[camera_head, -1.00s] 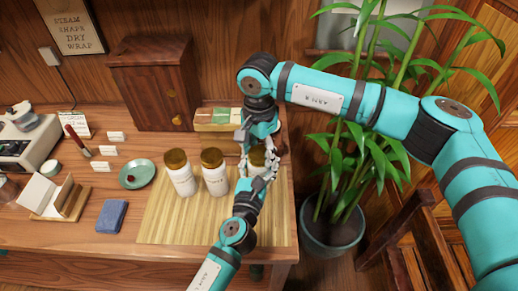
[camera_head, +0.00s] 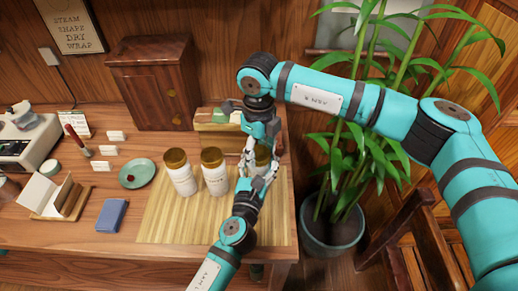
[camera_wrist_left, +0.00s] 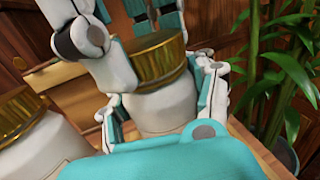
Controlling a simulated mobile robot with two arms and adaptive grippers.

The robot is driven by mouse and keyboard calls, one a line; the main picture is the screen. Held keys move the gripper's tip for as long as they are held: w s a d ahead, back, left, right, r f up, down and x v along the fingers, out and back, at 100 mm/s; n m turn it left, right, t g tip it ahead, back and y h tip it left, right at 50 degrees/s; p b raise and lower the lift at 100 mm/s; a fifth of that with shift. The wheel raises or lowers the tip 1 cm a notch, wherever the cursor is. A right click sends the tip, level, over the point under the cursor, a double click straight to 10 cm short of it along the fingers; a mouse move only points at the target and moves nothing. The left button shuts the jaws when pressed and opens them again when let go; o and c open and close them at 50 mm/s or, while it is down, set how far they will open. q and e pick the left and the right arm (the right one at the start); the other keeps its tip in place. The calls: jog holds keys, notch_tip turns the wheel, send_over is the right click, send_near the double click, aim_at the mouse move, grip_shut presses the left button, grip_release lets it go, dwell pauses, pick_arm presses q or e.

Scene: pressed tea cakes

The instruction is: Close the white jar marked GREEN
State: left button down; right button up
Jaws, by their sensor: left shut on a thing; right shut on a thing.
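Three white jars with gold-brown lids stand on a bamboo mat (camera_head: 160,225). The left jar (camera_head: 183,181) and the middle jar (camera_head: 216,180) are apart from my grippers. My left gripper (camera_head: 260,172) is shut around the body of the right jar (camera_wrist_left: 165,108), which looks upright. That jar's gold lid (camera_wrist_left: 150,58) sits on top of it. My right gripper (camera_head: 257,150) comes from above and is shut on this lid. The held jar is mostly hidden by my grippers in the head view, and its label cannot be read.
A wooden box (camera_head: 215,127) with coloured tops stands behind the jars, near a dark cabinet (camera_head: 155,85). A green dish (camera_head: 137,174), a blue cloth (camera_head: 112,215) and a card holder (camera_head: 62,197) lie left of the mat. A potted plant (camera_head: 333,230) stands right of the table.

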jog(key=m, duration=0.5)
jog(key=shift+w, duration=0.1)
jog(key=o, duration=1.4)
notch_tip(320, 180, up, 12)
pick_arm(q)
jog(key=shift+c, duration=1.6)
grip_release()
